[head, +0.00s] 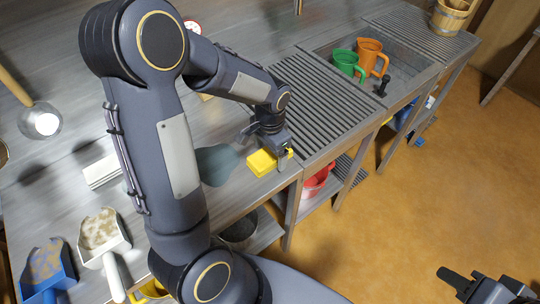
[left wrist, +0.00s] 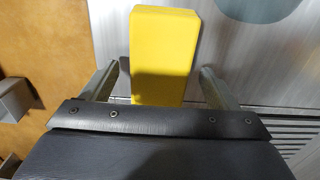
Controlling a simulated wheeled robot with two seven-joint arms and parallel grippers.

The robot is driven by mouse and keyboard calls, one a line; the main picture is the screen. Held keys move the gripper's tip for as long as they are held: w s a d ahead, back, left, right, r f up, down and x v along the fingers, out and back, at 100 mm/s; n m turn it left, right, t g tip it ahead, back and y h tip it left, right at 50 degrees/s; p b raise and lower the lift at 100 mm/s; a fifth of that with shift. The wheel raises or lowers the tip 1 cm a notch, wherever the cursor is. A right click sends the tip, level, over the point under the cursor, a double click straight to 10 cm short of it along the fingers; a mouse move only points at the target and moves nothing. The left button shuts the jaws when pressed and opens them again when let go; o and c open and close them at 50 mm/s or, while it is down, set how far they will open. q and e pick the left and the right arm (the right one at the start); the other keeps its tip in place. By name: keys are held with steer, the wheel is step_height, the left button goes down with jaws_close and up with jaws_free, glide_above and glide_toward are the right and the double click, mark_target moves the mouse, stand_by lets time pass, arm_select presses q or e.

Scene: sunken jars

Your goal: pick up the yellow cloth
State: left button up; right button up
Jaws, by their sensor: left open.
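The yellow cloth (head: 262,163) is a folded, block-like piece lying on the grey counter close to its front edge. In the left wrist view the yellow cloth (left wrist: 163,50) reaches in between the two fingers. My left gripper (head: 272,153) is over the cloth in the head view. In the left wrist view my left gripper (left wrist: 160,88) is open, with one finger on each side of the cloth and gaps between. The cloth's near end is hidden behind the gripper body. My right gripper (head: 487,287) is at the bottom right, over the floor, partly cut off.
A ribbed drainboard (head: 315,105) lies right of the cloth, then a sink with a green jug (head: 346,64) and an orange jug (head: 371,55). A white dustpan (head: 103,235) and a blue dustpan (head: 47,268) lie at left. A red container (head: 316,182) is on the shelf below.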

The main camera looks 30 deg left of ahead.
mark_target(271, 153)
arm_select(q)
steer(key=c, duration=1.1)
steer(key=shift+r, duration=0.15)
steer(key=shift+r, duration=0.25)
step_height(271, 153, up, 2)
steer(key=shift+w+r, duration=0.1)
steer(key=shift+r, duration=0.05)
steer(key=s+d+r, duration=0.1)
steer(key=d+r, duration=0.2)
steer(key=d, duration=0.1)
steer(key=s+d+r+b, duration=0.1)
steer(key=d+r, duration=0.2)
steer(key=d, duration=0.2)
steer(key=s+d+r, duration=0.2)
steer(key=d+r, duration=0.2)
steer(key=shift+s+d, duration=0.1)
steer(key=shift+d, duration=0.15)
